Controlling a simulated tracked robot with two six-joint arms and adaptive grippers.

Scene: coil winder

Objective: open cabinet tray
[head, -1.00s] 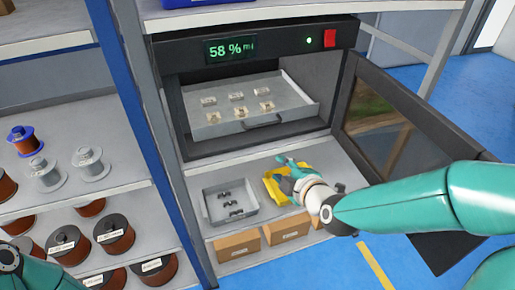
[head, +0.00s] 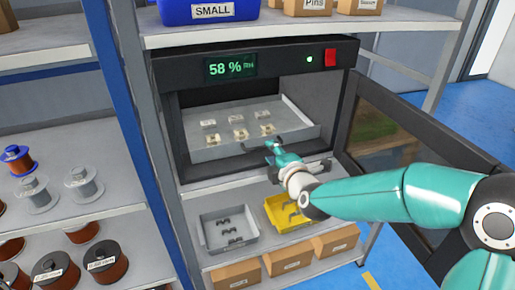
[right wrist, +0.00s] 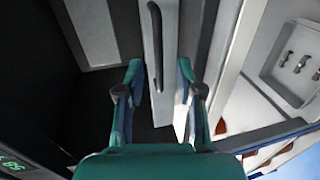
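The cabinet (head: 165,105) is open, its dark-framed glass door (head: 395,125) swung out to the right. Inside, the grey metal tray (head: 215,151) holds several small pale parts. In the right wrist view, the dark bar handle (right wrist: 155,35) lies ahead, between the spread fingers of my open gripper (right wrist: 159,70). I cannot tell whether a finger touches it. My left gripper is not in view.
Below, a grey bin (head: 208,240) and a yellow bin (head: 273,222) stand on a shelf, with cardboard boxes (head: 236,273) underneath. Spools (head: 84,185) fill the left rack. The open door stands close to my right arm.

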